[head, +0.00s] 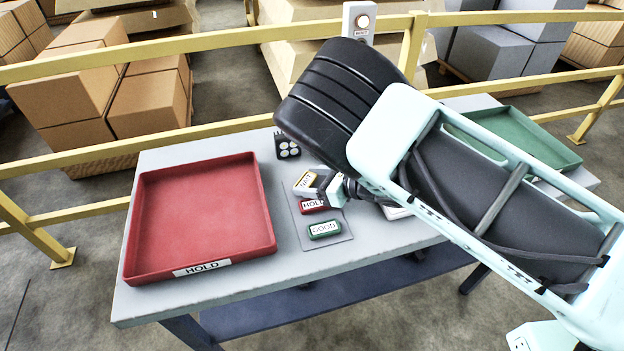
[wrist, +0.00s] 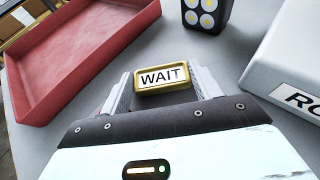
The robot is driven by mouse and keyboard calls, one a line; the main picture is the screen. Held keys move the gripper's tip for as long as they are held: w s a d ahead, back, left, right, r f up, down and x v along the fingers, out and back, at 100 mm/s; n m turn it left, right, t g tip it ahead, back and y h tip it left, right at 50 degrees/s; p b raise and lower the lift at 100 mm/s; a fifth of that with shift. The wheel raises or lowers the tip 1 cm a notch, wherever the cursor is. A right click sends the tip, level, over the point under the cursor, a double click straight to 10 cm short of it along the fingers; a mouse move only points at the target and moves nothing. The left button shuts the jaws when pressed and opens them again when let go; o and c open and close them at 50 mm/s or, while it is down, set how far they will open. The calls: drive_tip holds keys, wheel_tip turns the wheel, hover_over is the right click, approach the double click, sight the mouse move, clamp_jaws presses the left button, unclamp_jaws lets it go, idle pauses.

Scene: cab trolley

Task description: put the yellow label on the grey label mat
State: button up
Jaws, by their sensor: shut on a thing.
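The yellow label (wrist: 163,78), marked WAIT, sits between the two fingers of my gripper (wrist: 160,92) in the wrist view. My gripper is shut on it. In the head view the yellow label (head: 305,181) shows at the far end of the grey label mat (head: 290,222), partly covered by my gripper (head: 314,185). I cannot tell whether the label touches the mat or is above it. A red HOLD label (head: 312,206) and a green GOOD label (head: 324,229) lie on the mat nearer the front.
A red tray (head: 262,205) marked HOLD stands left of the mat. A black block with round lights (head: 287,146) stands behind it. A white box (wrist: 290,60) is to the right in the wrist view. A green tray (head: 560,155) is at the far right, partly behind my arm.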

drive_tip(key=shift+f, duration=0.15)
drive_tip(key=o, duration=1)
